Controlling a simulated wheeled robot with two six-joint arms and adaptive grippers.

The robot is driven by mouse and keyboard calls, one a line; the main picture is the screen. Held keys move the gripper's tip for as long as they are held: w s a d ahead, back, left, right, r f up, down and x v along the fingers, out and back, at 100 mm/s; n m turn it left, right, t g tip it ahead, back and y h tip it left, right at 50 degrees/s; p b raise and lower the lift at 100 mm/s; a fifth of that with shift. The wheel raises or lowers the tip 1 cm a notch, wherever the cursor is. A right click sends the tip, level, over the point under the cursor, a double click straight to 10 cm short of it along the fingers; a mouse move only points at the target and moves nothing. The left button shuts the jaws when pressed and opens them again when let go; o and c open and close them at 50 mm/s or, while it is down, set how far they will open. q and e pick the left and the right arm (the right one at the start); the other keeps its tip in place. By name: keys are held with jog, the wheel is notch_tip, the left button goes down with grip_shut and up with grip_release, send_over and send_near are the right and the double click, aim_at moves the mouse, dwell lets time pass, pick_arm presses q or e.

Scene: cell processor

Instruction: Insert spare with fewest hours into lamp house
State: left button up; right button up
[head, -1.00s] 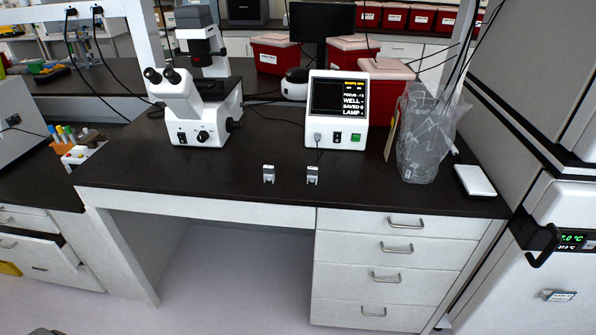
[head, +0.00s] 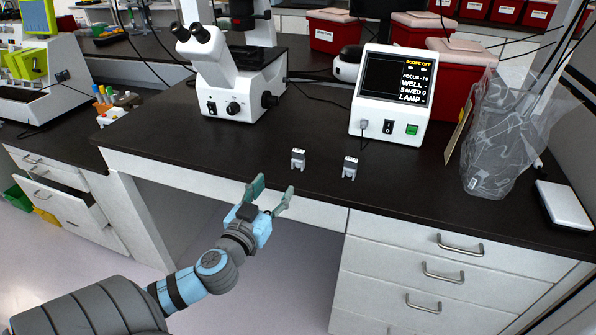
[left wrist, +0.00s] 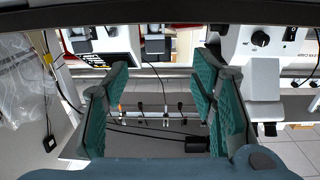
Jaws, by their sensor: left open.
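Two small grey-and-white spare modules stand on the black bench top in the head view: a left spare (head: 298,158) and a right spare (head: 350,167). Both also show near the top of the left wrist view, the left spare (left wrist: 155,44) and the right spare (left wrist: 80,42). Their hours cannot be read. The white microscope (head: 235,85) stands behind them to the left; I cannot tell which part is the lamp house. My left gripper (head: 270,195) is open and empty at the bench's front edge, in front of the left spare and apart from it. My right gripper is not in view.
A white control box (head: 392,95) with a screen reading "SCOPE OFF" stands behind the right spare. A clear plastic bag (head: 505,140) and a white flat device (head: 565,205) are at the right. Cables run behind. The bench around the spares is clear.

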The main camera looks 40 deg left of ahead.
pick_arm(q)
send_near(297, 156)
jog(key=p+x, duration=0.1)
jog(key=x, duration=1)
jog(key=shift+d+f, duration=0.1)
jog(key=shift+f, duration=0.05)
jog(key=shift+s, duration=0.1)
grip_shut()
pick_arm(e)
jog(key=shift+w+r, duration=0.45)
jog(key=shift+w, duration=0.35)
pick_arm(q)
notch_tip(297, 156, up, 9)
jog(key=p, duration=0.3)
jog(key=shift+p, duration=0.35)
notch_tip(297, 156, up, 11)
jog(key=p, duration=0.2)
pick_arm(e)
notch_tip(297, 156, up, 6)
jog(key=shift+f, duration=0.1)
